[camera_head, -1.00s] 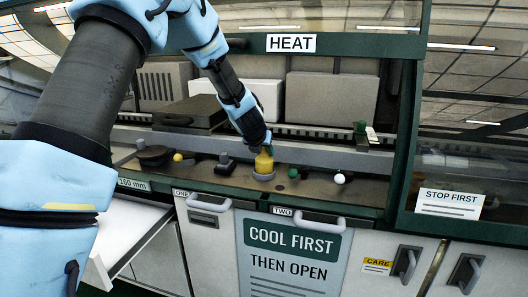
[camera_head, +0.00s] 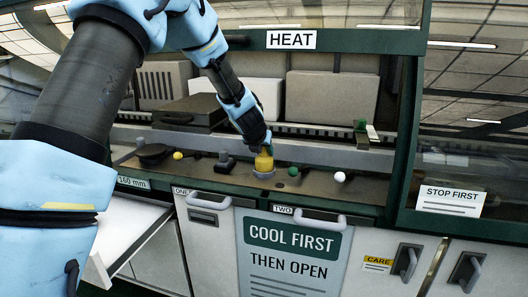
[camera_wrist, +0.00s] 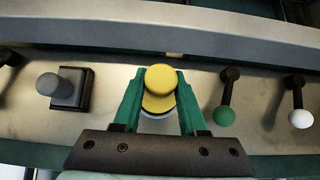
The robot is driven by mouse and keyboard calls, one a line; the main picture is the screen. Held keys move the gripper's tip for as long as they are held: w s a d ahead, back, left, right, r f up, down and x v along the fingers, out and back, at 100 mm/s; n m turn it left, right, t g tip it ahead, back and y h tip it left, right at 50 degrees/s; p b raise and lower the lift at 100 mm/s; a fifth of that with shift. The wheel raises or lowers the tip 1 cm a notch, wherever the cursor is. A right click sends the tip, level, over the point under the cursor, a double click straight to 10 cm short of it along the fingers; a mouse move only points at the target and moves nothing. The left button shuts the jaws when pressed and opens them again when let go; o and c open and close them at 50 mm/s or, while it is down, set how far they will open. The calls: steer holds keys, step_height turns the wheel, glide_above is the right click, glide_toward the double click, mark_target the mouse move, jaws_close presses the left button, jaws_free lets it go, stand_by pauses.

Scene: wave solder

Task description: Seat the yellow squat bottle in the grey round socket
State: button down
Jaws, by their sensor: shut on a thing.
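The yellow squat bottle (camera_head: 264,161) stands upright at the grey round socket (camera_head: 264,174) on the metal ledge. In the wrist view the bottle's yellow cap and shoulder (camera_wrist: 160,78) show between the green fingers. My gripper (camera_wrist: 160,105) is shut on the bottle from above. A pale rim of the socket shows just below the bottle in the wrist view; most of the socket is hidden there. How deep the bottle sits in the socket cannot be told.
A grey knob on a dark square base (camera_wrist: 66,88) stands left of the bottle. A green ball lever (camera_wrist: 224,115) and a white ball lever (camera_wrist: 299,118) are to the right. A raised metal rail (camera_wrist: 190,30) runs behind. An open drawer (camera_head: 125,235) juts out at lower left.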

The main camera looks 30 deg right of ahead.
steer(key=shift+c, duration=1.9)
jaws_free()
steer(key=v, duration=1)
steer(key=shift+s+a+r, duration=0.2)
steer(key=shift+a+r, duration=0.05)
steer(key=shift+r, duration=0.05)
